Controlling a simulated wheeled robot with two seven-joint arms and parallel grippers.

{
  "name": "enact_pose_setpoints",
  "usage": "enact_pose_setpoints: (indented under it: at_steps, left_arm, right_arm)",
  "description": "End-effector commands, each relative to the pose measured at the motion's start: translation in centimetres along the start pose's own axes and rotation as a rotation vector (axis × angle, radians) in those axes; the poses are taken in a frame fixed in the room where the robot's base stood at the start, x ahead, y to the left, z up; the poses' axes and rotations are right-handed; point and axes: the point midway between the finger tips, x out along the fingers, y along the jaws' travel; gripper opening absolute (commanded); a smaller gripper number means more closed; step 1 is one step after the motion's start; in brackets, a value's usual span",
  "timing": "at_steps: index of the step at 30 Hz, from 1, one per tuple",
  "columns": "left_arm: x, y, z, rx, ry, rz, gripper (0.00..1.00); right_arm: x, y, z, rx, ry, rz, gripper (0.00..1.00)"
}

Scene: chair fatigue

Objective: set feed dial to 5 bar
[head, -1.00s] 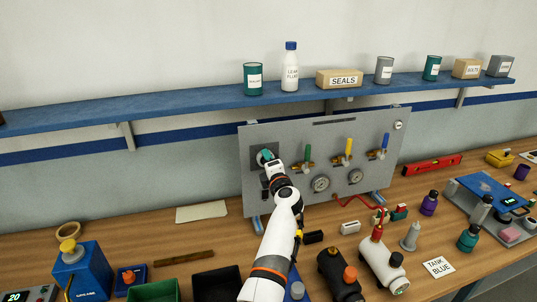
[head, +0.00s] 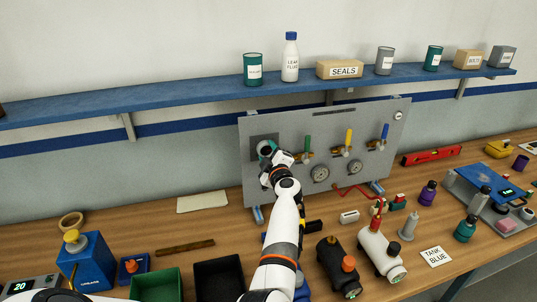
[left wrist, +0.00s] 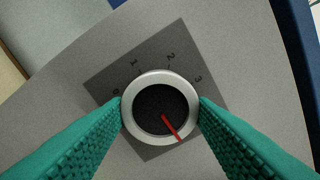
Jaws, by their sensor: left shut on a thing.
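The feed dial (left wrist: 160,105) has a silver rim, a dark face and a red pointer (left wrist: 171,127). It sits on a dark square plate (left wrist: 108,84) marked 1, 2 and 3; a further mark at the left is partly covered. The pointer aims to the lower right in the left wrist view, past the 3; any number there is hidden or unreadable. My left gripper (left wrist: 160,112) is shut on the dial, one teal finger on each side of the rim. In the head view my left gripper (head: 267,152) covers most of the dial at the panel's upper left. My right gripper is not in view.
The grey upright panel (head: 325,190) also carries green, yellow and blue levers and two gauges (head: 321,174). A blue shelf (head: 200,103) runs above. Black and white cylinders (head: 378,255), bins and a blue box (head: 88,262) stand on the wooden bench.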

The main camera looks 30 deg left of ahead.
Motion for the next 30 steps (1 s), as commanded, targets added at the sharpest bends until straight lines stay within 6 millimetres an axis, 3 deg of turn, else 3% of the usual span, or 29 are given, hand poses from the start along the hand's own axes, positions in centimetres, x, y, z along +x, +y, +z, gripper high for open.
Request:
enact_pose_setpoints:
  at_steps: [18, 19, 22, 30]
  left_arm:
    - [0.10, -0.09, 0.21, 0.036, -0.004, -0.001, 0.27]
    - [0.10, -0.09, 0.21, 0.036, -0.004, -0.001, 0.55]
    - [0.09, -0.09, 0.18, 0.036, -0.004, -0.001, 0.71]
    - [0.03, -0.05, 0.06, 0.036, -0.001, 0.000, 0.72]
  right_arm:
    - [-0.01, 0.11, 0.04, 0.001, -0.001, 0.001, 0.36]
    - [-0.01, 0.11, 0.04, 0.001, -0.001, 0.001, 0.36]
    - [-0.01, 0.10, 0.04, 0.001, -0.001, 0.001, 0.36]
    - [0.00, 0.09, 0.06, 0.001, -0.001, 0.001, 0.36]
